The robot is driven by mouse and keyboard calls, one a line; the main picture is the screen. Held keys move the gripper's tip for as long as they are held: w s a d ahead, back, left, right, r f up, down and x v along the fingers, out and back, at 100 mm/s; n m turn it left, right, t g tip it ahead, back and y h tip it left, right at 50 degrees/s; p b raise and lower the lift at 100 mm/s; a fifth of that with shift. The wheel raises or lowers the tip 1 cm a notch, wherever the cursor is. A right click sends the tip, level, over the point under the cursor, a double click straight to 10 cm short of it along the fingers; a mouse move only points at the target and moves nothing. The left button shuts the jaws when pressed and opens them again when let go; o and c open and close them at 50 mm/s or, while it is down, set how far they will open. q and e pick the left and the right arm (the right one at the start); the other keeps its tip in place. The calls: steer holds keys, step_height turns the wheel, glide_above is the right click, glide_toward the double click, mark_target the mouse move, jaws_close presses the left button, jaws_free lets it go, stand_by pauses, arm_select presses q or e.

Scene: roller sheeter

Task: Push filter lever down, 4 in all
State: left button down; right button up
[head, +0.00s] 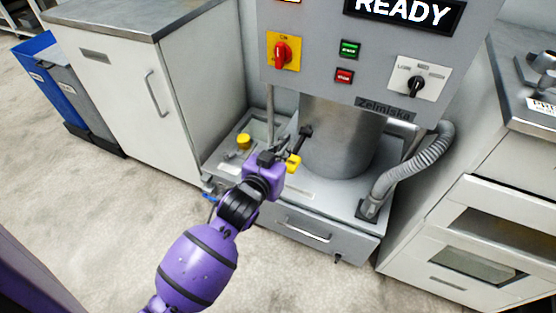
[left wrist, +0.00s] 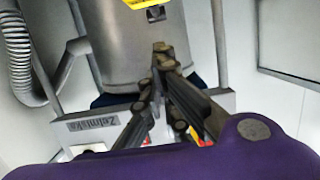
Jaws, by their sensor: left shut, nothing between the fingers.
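My left gripper (head: 284,152) is in front of the machine's grey metal cylinder (head: 345,145), low down on its left side. Its fingers are together with nothing between them. The left wrist view shows the closed fingers (left wrist: 158,72) in front of the same cylinder (left wrist: 130,45). A short black bar with a blunt end (head: 305,131) shows beside the cylinder, in line with the gripper. I cannot tell whether it is the filter lever or part of the fingers. A yellow piece (head: 293,163) is close beside the gripper. No filter lever is clearly identifiable. My right gripper is not in view.
The grey control panel (head: 320,70) above has a red knob (head: 281,53), buttons and a selector (head: 416,87). A ribbed hose (head: 412,165) is on the right. A yellow knob (head: 243,141) stands left of the gripper. Cabinets flank the machine; the floor in front is clear.

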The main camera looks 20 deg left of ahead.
arm_select(q)
steer(key=shift+x, duration=1.1)
step_height(320, 180, down, 3)
steer(key=shift+r+b, duration=0.1)
steer(key=shift+b, duration=0.4)
steer(key=shift+f, duration=0.65)
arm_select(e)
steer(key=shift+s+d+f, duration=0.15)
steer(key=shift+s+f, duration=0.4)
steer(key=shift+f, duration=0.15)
arm_select(q)
steer(key=shift+f, duration=0.1)
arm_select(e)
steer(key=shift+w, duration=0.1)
